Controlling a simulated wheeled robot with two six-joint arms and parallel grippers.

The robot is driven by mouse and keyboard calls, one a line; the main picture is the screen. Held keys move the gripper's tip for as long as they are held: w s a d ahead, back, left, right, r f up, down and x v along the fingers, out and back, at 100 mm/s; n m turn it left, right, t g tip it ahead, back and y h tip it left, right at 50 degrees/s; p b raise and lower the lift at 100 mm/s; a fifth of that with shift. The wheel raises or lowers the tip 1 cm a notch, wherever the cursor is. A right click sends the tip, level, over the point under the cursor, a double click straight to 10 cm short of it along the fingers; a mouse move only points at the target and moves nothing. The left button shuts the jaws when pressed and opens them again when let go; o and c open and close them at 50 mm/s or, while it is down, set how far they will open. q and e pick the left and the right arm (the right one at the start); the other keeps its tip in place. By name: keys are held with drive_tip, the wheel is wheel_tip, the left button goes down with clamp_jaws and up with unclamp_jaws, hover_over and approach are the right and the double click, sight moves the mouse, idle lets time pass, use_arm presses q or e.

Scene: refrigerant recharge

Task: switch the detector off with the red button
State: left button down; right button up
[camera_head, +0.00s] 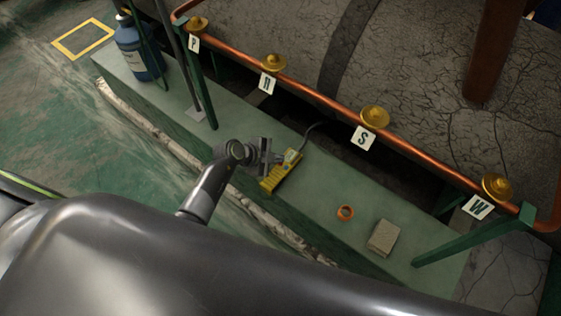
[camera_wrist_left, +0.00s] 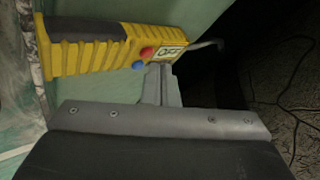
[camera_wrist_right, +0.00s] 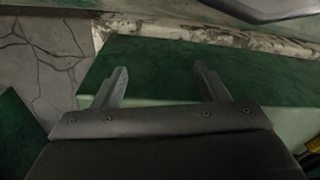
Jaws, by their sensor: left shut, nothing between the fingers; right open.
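The yellow detector (camera_head: 281,176) lies on the green bench, with a dark probe lead running from its far end. In the left wrist view the detector (camera_wrist_left: 95,55) shows a red button (camera_wrist_left: 147,52), a blue button (camera_wrist_left: 138,65) and a small display (camera_wrist_left: 171,52) with dark characters. My left gripper (camera_head: 274,158) is shut and empty. In the left wrist view its fingertips (camera_wrist_left: 158,68) are just beside the two buttons; I cannot tell whether they touch the detector. My right gripper (camera_wrist_right: 160,78) is open and empty in the right wrist view, over the bench's green side.
An orange ring (camera_head: 345,212) and a beige block (camera_head: 383,238) lie on the bench (camera_head: 325,185) right of the detector. A copper pipe (camera_head: 320,95) with several brass valves and letter tags runs behind. A blue cylinder (camera_head: 135,50) stands at the back left.

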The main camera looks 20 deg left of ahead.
use_arm(q)
drive_tip(key=shift+r, duration=0.25)
drive_tip(key=shift+r+p, duration=0.65)
drive_tip(key=shift+p, duration=0.55)
wheel_tip(320, 180, up, 2)
drive_tip(key=p, duration=0.2)
drive_tip(key=shift+p, duration=0.4)
wheel_tip(320, 180, up, 2)
drive_tip(key=p, duration=0.2)
drive_tip(key=shift+r+p, duration=0.1)
drive_tip(key=shift+p, duration=0.3)
use_arm(e)
drive_tip(key=s+d+f, duration=0.2)
drive_tip(key=s+f, duration=0.2)
drive_tip(key=f, duration=0.3)
drive_tip(key=s+d+f+n+h, duration=0.1)
drive_tip(key=s+d+f, duration=0.1)
drive_tip(key=s+f, duration=0.3)
drive_tip(key=shift+f, duration=0.95)
use_arm(q)
drive_tip(key=shift+s, duration=0.1)
use_arm(e)
drive_tip(key=shift+s+d+r, duration=0.1)
drive_tip(key=shift+s, duration=0.05)
